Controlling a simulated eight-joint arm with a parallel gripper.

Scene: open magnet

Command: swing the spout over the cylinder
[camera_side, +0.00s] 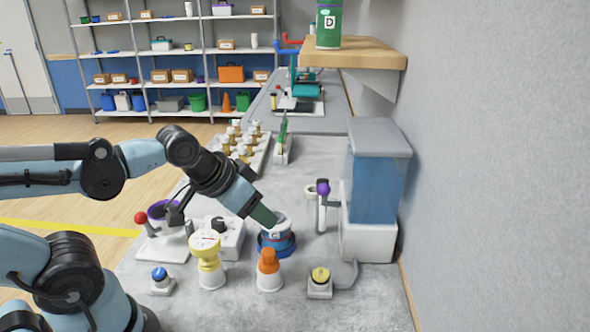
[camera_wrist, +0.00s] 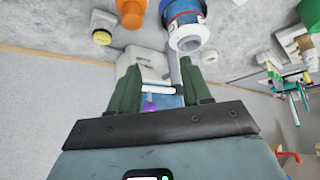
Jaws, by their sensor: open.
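The spout (camera_side: 321,212) is a grey-white arm with a purple knob at its top, on the front of the white dispenser with a blue tank (camera_side: 375,190). In the wrist view the spout (camera_wrist: 161,89) shows as a pale bar between my fingers, with the purple knob (camera_wrist: 150,106) partly hidden. The cylinder (camera_side: 277,246) is blue with a white top and stands left of the spout; in the wrist view the cylinder (camera_wrist: 184,18) is at the top. My gripper (camera_side: 266,217) is open, its dark green fingers in front of the cylinder's top in the side view. I cannot tell whether they touch the spout.
An orange-topped white bottle (camera_side: 269,270), a yellow-topped one (camera_side: 208,262) and a yellow button (camera_side: 320,282) stand near the front. A red-knobbed lever (camera_side: 141,218) is at left. A wooden shelf (camera_side: 360,53) holds a green canister. The wall closes the right side.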

